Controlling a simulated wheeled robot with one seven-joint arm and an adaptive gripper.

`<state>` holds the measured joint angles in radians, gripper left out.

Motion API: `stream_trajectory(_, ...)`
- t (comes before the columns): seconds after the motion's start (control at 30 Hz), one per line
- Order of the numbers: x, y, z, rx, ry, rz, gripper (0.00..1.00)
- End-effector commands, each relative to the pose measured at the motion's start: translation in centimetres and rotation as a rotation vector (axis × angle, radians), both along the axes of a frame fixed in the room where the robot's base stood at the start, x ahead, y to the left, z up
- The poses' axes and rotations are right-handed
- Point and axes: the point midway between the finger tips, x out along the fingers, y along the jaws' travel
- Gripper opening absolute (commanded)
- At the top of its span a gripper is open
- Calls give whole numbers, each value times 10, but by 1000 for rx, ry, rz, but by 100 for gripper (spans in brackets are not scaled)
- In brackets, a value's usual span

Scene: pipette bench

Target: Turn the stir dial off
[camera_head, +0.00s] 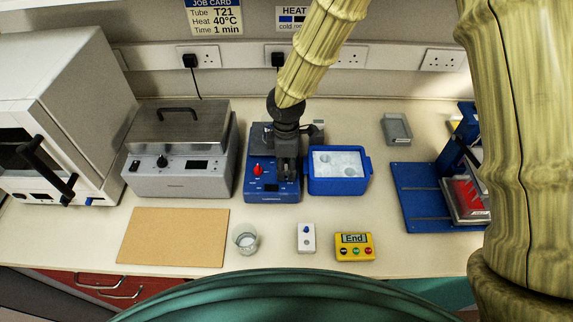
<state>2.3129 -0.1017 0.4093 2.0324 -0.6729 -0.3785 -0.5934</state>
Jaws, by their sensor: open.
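A blue benchtop unit (259,194) stands at the middle of the bench, with a red knob (257,169) on the left of its top front and small marks along its front panel. I cannot read any label that says which dial is the stir dial. My gripper (288,178) points down over the right part of this unit, to the right of the red knob. It is open, and I see nothing held in it. It hides the part of the unit under it, so any dial there is out of sight, and I cannot tell whether the fingers touch the unit.
A blue ice tray (340,187) stands close to the unit's right. A grey lidded bath (180,184) is on its left. In front are a beaker (246,238), a small white switch box (306,238) and a yellow timer (354,247) reading "End". A cork mat (172,237) lies front left.

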Motion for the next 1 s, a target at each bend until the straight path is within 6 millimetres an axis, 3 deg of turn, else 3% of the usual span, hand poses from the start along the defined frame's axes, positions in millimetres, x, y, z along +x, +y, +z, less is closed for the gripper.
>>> stream_trajectory(0.17, 2, 0, 18, 2, -4, 0, 44)
stream_trajectory(0.63, 1, 0, 98, 2, -2, -1, 44)
stream_trajectory(1.0, 0, 0, 119, 0, 0, 1, 44)
